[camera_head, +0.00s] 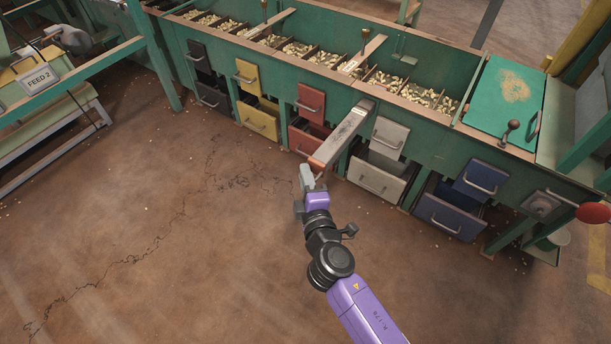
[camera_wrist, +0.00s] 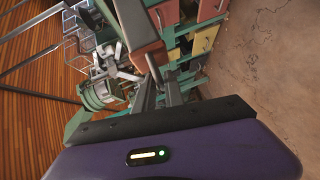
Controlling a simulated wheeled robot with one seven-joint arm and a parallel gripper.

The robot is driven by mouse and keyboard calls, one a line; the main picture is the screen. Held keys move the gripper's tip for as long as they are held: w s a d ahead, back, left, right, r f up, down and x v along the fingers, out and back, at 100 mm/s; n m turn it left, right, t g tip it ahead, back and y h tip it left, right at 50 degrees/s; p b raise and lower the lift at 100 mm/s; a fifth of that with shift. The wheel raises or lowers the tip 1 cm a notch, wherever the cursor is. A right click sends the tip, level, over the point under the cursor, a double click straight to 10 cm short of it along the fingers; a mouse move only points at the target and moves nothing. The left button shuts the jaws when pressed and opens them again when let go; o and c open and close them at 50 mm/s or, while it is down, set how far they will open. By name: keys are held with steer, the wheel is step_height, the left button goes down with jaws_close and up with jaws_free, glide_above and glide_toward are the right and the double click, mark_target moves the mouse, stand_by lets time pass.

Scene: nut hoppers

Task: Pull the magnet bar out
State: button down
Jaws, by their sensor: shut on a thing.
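The magnet bar (camera_head: 342,137) is a long grey bar with a worn dark patch and a reddish-brown near end. It juts out at a slant from the green hopper bench's front, between the red and the light grey drawers. My gripper (camera_head: 312,176) is at the near end of the bar and shut on it. In the wrist view the bar (camera_wrist: 125,22) runs away from my gripper (camera_wrist: 160,85) toward the bench. The exact contact of the fingers is hard to see. The bar's far end meets the bench front edge.
The green hopper bench (camera_head: 424,125) has nut-filled compartments on top. Coloured drawers and bins line its front, including a pulled-out light grey bin (camera_head: 378,180) and blue bin (camera_head: 450,214). A red knob (camera_head: 591,213) sticks out at right. The brown floor (camera_head: 150,230) at left is clear.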

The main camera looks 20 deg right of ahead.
steer(key=shift+s+a+f, duration=0.15)
steer(key=shift+f, duration=0.35)
steer(key=c, duration=1.5)
jaws_free()
steer(key=shift+r, duration=0.15)
steer(key=shift+r, duration=0.1)
steer(key=s, duration=0.5)
steer(key=s+a+r+p, duration=0.1)
steer(key=s, duration=0.1)
steer(key=shift+s, duration=0.25)
